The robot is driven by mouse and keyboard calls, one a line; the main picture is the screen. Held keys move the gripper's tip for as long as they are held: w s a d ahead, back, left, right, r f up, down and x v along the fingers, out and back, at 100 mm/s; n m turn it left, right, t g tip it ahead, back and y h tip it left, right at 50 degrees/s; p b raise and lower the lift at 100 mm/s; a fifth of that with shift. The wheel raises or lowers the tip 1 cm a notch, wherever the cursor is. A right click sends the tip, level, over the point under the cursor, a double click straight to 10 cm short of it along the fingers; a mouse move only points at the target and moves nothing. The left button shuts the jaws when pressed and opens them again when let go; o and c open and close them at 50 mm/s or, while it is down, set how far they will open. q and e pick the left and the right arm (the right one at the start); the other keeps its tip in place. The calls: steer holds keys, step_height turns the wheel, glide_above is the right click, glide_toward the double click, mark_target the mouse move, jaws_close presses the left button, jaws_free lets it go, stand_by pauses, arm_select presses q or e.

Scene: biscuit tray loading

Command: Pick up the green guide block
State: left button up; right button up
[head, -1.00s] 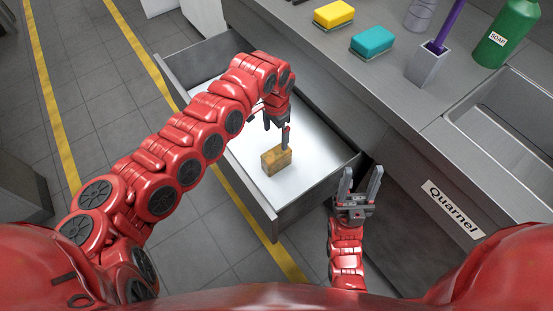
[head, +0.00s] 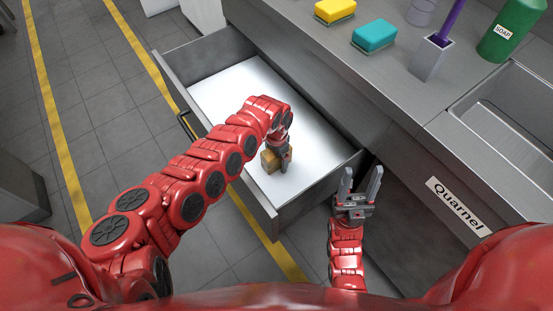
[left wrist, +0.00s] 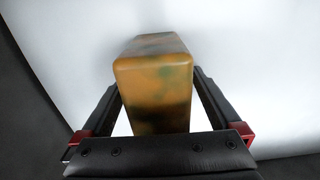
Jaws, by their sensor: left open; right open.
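A single block (head: 269,161) lies in the open drawer near its front right corner. It is orange-brown with dark green patches rather than plain green. My left gripper (head: 281,163) is low over it and partly hides it. In the left wrist view the block (left wrist: 154,85) shows between the two open fingers, one on each side; I cannot tell whether they touch it. My right gripper (head: 358,184) is open and empty, fingers upward, outside the drawer.
The drawer (head: 318,189) has raised metal walls and a bare white floor around the block. On the counter are a yellow sponge (head: 335,10), a teal sponge (head: 374,34), a grey holder (head: 430,58) with a purple handle, a green soap bottle (head: 508,32) and a sink (head: 510,115).

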arm_select(q)
step_height(320, 180, down, 2)
steer(key=shift+f+b, duration=0.25)
steer(key=shift+b, duration=0.15)
jaws_close()
steer(key=shift+r, duration=0.1)
